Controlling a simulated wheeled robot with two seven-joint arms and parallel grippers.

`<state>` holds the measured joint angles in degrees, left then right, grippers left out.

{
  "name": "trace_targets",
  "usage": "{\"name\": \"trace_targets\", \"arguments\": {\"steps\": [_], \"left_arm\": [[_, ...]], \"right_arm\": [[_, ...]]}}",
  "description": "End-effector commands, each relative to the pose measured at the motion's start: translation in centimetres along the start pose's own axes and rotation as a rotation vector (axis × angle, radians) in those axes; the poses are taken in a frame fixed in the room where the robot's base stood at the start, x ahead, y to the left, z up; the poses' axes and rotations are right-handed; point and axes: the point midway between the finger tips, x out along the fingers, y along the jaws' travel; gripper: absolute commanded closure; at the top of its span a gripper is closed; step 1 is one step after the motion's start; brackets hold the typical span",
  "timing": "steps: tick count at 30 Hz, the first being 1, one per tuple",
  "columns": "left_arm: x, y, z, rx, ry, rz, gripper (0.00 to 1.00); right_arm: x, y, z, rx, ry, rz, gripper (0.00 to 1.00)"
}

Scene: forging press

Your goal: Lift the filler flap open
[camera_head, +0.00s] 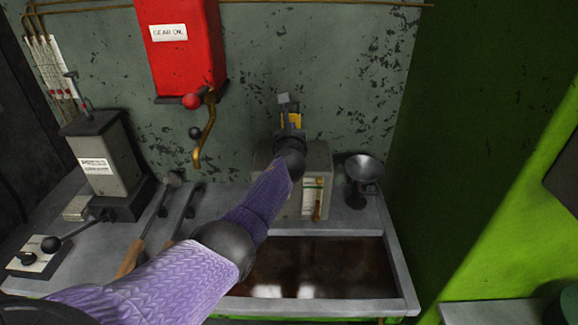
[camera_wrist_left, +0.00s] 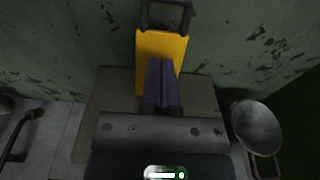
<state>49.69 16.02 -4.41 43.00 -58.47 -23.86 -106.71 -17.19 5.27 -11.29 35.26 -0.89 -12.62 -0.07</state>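The filler flap is a yellow plate (camera_head: 297,120) with a dark loop handle (camera_wrist_left: 165,14) at its far end. It shows beyond my left gripper at the grey box (camera_head: 318,158) against the wall, and seems raised from the box top. In the left wrist view the yellow plate (camera_wrist_left: 150,48) lies behind my fingers. My left gripper (camera_head: 291,132) is over the box; its dark fingers (camera_wrist_left: 161,65) are together, with nothing visible between them. I cannot tell whether they touch the flap. The flap's lower edge is hidden by the gripper. My right gripper is out of view.
A metal funnel cup (camera_head: 364,168) stands right of the box. A dark liquid tank (camera_head: 400,290) lies in front. Long-handled tools (camera_head: 150,222) lie left on the bench. A red gear oil container (camera_head: 183,50) with a brass spout hangs above left.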

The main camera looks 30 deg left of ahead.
Motion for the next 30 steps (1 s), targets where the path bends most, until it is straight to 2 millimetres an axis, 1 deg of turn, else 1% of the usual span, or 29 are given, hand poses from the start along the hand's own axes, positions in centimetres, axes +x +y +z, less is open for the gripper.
{"name": "trace_targets", "arguments": {"steps": [2,4,8,17,23,30], "left_arm": [[0.0,0.0,0.0,0.0,0.0,0.0,1.0],[-0.2,0.0,0.2,0.001,0.0,0.0,1.0],[-1.6,0.0,0.6,0.002,0.001,0.0,1.0],[-5.6,0.0,0.5,0.0,0.001,-0.001,1.0],[-8.4,0.0,0.3,0.001,0.001,-0.001,1.0],[-11.7,0.0,0.1,0.001,0.001,-0.001,1.0]], "right_arm": [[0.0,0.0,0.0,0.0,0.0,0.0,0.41],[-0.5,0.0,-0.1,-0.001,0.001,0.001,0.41],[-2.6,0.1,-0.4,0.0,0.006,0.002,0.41],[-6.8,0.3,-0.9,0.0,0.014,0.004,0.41],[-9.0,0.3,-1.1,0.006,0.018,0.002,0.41],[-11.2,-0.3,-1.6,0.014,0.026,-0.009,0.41]]}}
